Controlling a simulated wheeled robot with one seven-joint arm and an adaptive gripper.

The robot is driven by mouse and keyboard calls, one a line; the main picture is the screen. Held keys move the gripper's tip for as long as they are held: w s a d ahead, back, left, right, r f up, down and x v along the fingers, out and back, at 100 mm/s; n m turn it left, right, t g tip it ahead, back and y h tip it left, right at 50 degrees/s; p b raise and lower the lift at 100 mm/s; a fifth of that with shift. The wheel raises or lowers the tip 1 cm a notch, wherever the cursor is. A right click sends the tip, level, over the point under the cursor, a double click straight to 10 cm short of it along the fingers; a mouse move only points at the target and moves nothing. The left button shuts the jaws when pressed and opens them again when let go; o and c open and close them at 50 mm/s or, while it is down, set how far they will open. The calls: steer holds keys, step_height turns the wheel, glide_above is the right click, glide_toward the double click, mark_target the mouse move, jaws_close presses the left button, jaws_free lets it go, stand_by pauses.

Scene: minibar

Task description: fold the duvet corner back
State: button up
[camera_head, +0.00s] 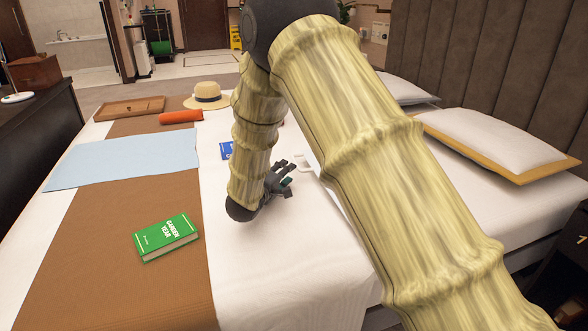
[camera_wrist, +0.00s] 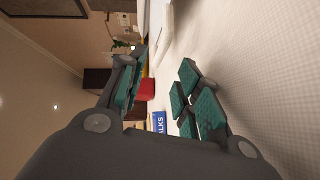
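The white duvet (camera_head: 285,270) lies flat over the bed, and it also fills the right of the wrist view (camera_wrist: 270,60). My gripper (camera_head: 284,178) is low over the duvet near the middle of the bed. In the wrist view my gripper (camera_wrist: 160,78) has its green-padded fingers spread apart, with nothing visibly held between them. A small white shape (camera_head: 304,161) lies just beyond the fingers; I cannot tell whether it is a duvet fold. My arm hides part of the duvet, and I cannot make out its corner.
A green book (camera_head: 166,238) lies on the brown runner (camera_head: 120,285). A blue book (camera_head: 227,151) lies behind my wrist. A light blue cloth (camera_head: 125,160), orange roll (camera_head: 181,117), straw hat (camera_head: 207,96) and wooden tray (camera_head: 130,108) are farther left. Pillows (camera_head: 490,140) line the headboard.

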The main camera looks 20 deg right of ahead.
steer(key=b+x, duration=0.2)
steer(key=x, duration=0.5)
steer(key=shift+w+d, duration=0.2)
jaws_close()
